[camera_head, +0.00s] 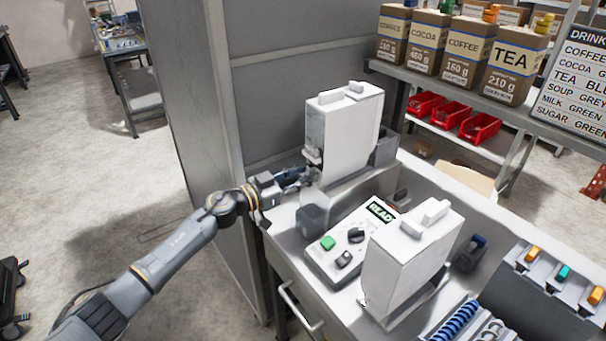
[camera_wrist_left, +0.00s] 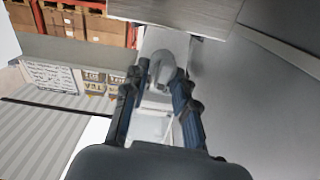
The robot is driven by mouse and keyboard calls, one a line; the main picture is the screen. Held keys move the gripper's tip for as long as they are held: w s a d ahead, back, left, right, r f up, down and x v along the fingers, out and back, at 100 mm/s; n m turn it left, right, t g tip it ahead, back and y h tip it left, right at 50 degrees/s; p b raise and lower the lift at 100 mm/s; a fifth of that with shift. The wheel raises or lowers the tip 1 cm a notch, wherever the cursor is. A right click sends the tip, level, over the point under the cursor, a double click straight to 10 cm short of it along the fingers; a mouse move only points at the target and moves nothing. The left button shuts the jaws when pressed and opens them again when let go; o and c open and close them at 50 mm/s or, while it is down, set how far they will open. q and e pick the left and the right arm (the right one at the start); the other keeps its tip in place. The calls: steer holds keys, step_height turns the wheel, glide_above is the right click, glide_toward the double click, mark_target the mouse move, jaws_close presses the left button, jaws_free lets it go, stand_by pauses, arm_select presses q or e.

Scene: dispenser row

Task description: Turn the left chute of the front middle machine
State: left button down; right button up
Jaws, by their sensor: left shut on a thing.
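A tall white dispenser machine (camera_head: 340,135) stands at the back left of the counter, and a second white machine (camera_head: 410,255) stands nearer, to its right. My left gripper (camera_head: 308,176) is at the lower left side of the back white machine. In the left wrist view my gripper's two dark fingers (camera_wrist_left: 162,80) are shut on a small grey rounded part (camera_wrist_left: 163,66), which looks like a chute or knob on the machine. In the head view the gripper largely hides the held part. My right gripper is in neither view.
Between the white machines lies a control box (camera_head: 352,240) with a lit display, a green button and dark knobs. A grey cabinet wall (camera_head: 235,150) rises close behind my left arm. Shelves with labelled bags (camera_head: 468,48) and red bins (camera_head: 479,128) stand at the back right.

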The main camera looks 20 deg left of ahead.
arm_select(q)
steer(key=shift+s+d+m+p, duration=0.1)
steer(key=shift+m+p, duration=0.2)
steer(key=shift+m, duration=0.9)
steer(key=m, duration=0.2)
steer(key=shift+d+m, duration=0.1)
steer(key=shift+m, duration=0.3)
steer(key=shift+s+d+f+m+b, duration=0.1)
steer(key=shift+f+m+b, duration=0.2)
steer(key=shift+m+b, duration=1.65)
steer(key=shift+s+f+m+b, duration=0.1)
steer(key=shift+f+m, duration=0.2)
steer(key=shift+m, duration=3.5)
steer(key=shift+d+f+m+b, duration=0.2)
steer(key=shift+m+b, duration=0.75)
steer(key=shift+m, duration=1.9)
steer(key=shift+a, duration=0.15)
steer(key=c, duration=1.4)
jaws_free()
